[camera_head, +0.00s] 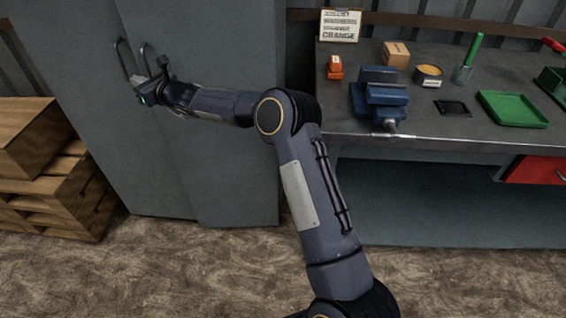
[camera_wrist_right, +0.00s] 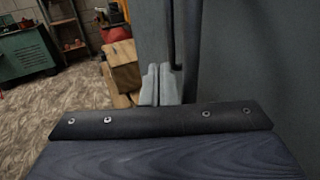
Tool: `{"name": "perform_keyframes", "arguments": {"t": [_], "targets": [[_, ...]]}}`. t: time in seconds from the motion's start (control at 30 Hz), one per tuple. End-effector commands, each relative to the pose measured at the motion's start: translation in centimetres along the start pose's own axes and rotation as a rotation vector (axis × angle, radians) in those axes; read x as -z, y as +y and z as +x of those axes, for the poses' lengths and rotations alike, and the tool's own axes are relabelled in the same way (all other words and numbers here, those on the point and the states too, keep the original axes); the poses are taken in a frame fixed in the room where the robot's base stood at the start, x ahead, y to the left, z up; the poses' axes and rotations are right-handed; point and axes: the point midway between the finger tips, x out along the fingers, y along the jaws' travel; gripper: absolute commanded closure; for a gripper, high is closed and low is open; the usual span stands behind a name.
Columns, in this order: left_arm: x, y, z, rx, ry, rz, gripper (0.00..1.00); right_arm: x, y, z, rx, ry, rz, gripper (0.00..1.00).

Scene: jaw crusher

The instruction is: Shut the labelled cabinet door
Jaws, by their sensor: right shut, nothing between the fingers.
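The grey cabinet has a left door (camera_head: 75,80) and a right door (camera_head: 215,150), each with a dark handle, the left handle (camera_head: 124,58) and the right handle (camera_head: 151,62). The doors look shut or nearly so; a small gap is hard to tell. No label shows on the cabinet. My right gripper (camera_head: 143,90) is in front of the doors, just below the handles. In the right wrist view its pale fingers (camera_wrist_right: 160,84) are together and empty, near a dark vertical handle (camera_wrist_right: 172,30); contact is unclear. My left gripper is out of view.
A workbench (camera_head: 450,145) stands right of the cabinet with a blue vise (camera_head: 380,95), a green tray (camera_head: 512,109) and a lettered sign (camera_head: 340,25). Wooden crates (camera_head: 50,185) stand at the left. The floor (camera_head: 190,270) in front is clear.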

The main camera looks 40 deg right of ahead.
Motion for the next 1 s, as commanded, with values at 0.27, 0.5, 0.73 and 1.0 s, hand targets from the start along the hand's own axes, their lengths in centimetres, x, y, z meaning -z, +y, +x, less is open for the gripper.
{"name": "perform_keyframes", "arguments": {"t": [0.27, 0.5, 0.73, 1.0], "targets": [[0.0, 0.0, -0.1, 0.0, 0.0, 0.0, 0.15, 0.1, -1.4, 1.1, 0.046, 0.0, 0.001, 1.0], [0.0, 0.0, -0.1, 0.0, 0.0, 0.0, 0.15, 0.0, -1.5, 1.1, 0.049, 0.0, 0.0, 1.0], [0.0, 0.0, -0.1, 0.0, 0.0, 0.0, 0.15, 0.0, -1.4, 1.1, 0.049, 0.0, 0.0, 1.0], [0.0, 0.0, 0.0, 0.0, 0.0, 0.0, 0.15, 0.0, -1.5, 1.1, 0.048, 0.0, 0.0, 1.0]]}}
